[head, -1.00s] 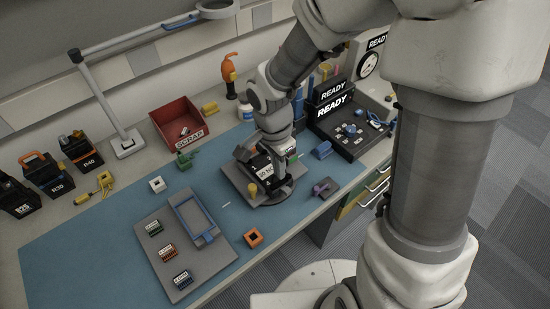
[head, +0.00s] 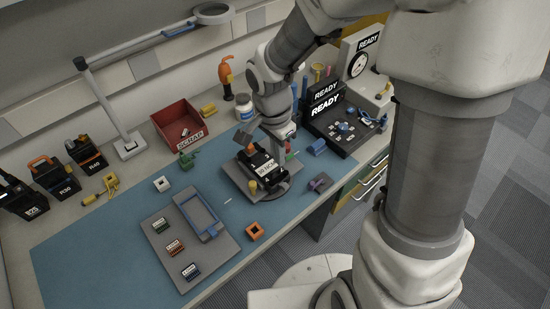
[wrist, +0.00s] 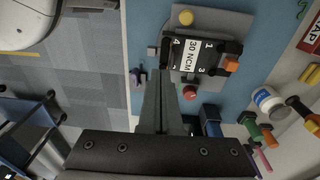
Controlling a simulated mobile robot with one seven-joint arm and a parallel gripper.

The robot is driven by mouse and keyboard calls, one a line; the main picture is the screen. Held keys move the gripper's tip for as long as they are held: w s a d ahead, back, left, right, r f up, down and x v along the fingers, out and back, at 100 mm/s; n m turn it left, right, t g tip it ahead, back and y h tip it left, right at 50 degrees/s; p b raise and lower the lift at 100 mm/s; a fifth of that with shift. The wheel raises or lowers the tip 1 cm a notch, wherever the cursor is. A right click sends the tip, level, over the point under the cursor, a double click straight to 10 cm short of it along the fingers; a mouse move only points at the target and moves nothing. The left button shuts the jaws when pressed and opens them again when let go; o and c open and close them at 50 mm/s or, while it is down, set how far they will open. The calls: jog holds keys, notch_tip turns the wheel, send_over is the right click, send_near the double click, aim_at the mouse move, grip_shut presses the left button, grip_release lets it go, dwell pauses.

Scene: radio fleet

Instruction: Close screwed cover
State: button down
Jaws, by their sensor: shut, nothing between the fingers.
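A black device (head: 264,165) with a white "30 NCM" label lies on a grey fixture plate (head: 233,176) on the blue mat. In the wrist view the device (wrist: 196,58) shows the numbers 1, 3 and 4 near its corners, and its label faces up. Whether the cover's screws are seated is too small to tell. My gripper (wrist: 162,76) is shut and empty. In the wrist view its fingertips lie beside the device's lower left edge, apparently above it. In the head view my wrist is over the device's back right side and the fingertips are hard to make out.
A yellow knob (wrist: 186,17) and a red knob (wrist: 190,92) flank the device. A grey tray (head: 163,240) with a blue frame and several small modules lies at left. A red SCRAP bin (head: 178,125) and a white bottle (head: 244,107) stand behind. A dark READY station (head: 345,130) stands right.

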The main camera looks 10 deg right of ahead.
jog(key=s+d+r+n+t, duration=0.2)
jog(key=s+d+r+n, duration=0.2)
jog(key=r, duration=0.6)
jog(key=s+d+r+n+t+y, duration=0.1)
jog(key=s+d+r+n+t, duration=0.2)
jog(key=s+r+n, duration=0.4)
jog(key=shift+s+d+r+p, duration=0.35)
jog(key=shift+d+r, duration=0.2)
jog(key=shift+r, duration=1.05)
